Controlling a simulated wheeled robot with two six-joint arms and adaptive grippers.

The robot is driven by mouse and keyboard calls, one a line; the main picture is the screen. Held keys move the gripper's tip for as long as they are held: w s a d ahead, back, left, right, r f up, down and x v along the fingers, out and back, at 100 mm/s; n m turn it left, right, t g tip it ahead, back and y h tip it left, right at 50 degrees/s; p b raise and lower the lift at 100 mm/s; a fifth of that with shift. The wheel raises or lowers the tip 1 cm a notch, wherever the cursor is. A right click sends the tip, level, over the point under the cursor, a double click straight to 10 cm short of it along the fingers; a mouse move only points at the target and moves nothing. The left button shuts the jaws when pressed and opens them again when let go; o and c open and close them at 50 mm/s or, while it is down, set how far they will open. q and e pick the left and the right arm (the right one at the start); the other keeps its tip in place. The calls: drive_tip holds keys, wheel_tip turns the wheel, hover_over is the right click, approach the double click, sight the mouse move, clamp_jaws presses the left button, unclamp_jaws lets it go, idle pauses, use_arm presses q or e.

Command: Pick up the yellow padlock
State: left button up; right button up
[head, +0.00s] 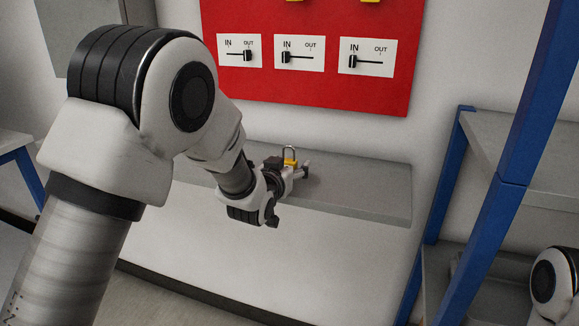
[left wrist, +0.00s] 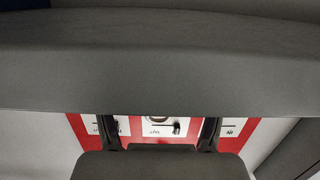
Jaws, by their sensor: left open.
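The yellow padlock (head: 290,160), with a pale metal shackle on top, stands on the grey wall shelf (head: 365,188) in the head view. Its lower part is hidden by my left gripper (head: 298,172), which reaches in from the left just in front of it. The left gripper is open. In the left wrist view its two dark fingers (left wrist: 159,135) are spread apart, with no object clearly held between them. The padlock cannot be made out surely in that view. My right gripper is not in view.
A red board (head: 350,92) with several white IN/OUT slider switches hangs above the shelf. A blue-framed rack (head: 476,230) stands at right. The shelf is bare to the right of the padlock. In the left wrist view, the grey shelf (left wrist: 160,65) fills much of the picture.

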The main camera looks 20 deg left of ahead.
use_arm(q)
drive_tip(key=shift+s+r, duration=0.1)
drive_tip(key=shift+r, duration=0.05)
drive_tip(key=c, duration=1.3)
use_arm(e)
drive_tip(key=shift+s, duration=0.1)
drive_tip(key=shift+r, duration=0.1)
